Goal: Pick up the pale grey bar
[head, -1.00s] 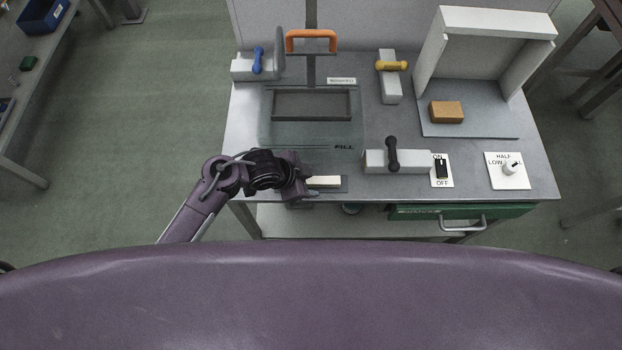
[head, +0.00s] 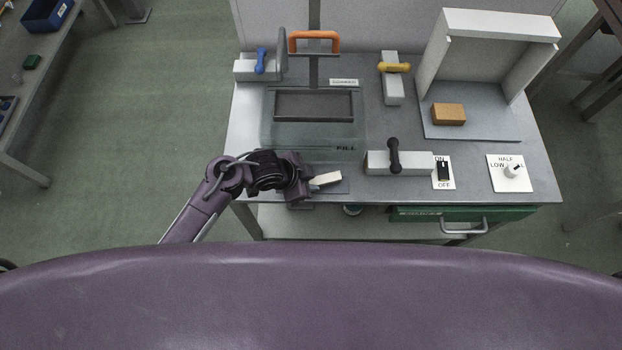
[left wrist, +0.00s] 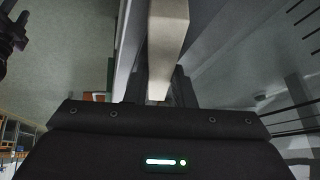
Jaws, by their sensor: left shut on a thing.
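The pale grey bar (head: 326,179) is at the front edge of the bench in the head view, tilted now. My left gripper (head: 308,184) is at the bar's left end and shut on it. In the left wrist view the bar (left wrist: 166,45) runs up from between the gripper fingers (left wrist: 160,98). The dark plate (head: 335,189) on the bench lies below the bar. I cannot tell how far the bar is above it. My right gripper is not in view.
A clear box (head: 312,135) marked FILL stands just behind the bar. A grey block with a black handle (head: 410,163) is to the right, then an ON/OFF switch (head: 443,172) and a dial (head: 511,171). A brown brick (head: 448,114) lies further back. A green drawer (head: 410,214) is below.

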